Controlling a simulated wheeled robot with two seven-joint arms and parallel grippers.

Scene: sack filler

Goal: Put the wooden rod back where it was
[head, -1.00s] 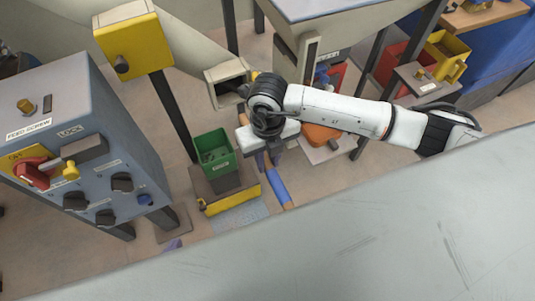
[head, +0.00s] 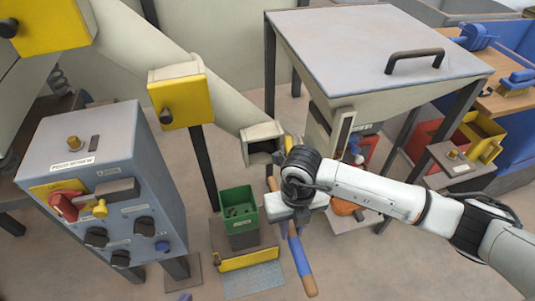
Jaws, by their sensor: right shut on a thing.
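The wooden rod (head: 308,278), brown with a blue middle section, is held in my right gripper (head: 291,226). The gripper is shut on it near its upper part. Part of the rod is hidden behind the gripper. My left gripper is not in view.
A green bin (head: 238,214) stands on a base with a yellow front bar (head: 249,259), left of the rod. A control box (head: 98,165) with knobs and a red handle is at left. A lidded grey hopper (head: 370,45) stands behind my right arm. Open floor lies below the rod.

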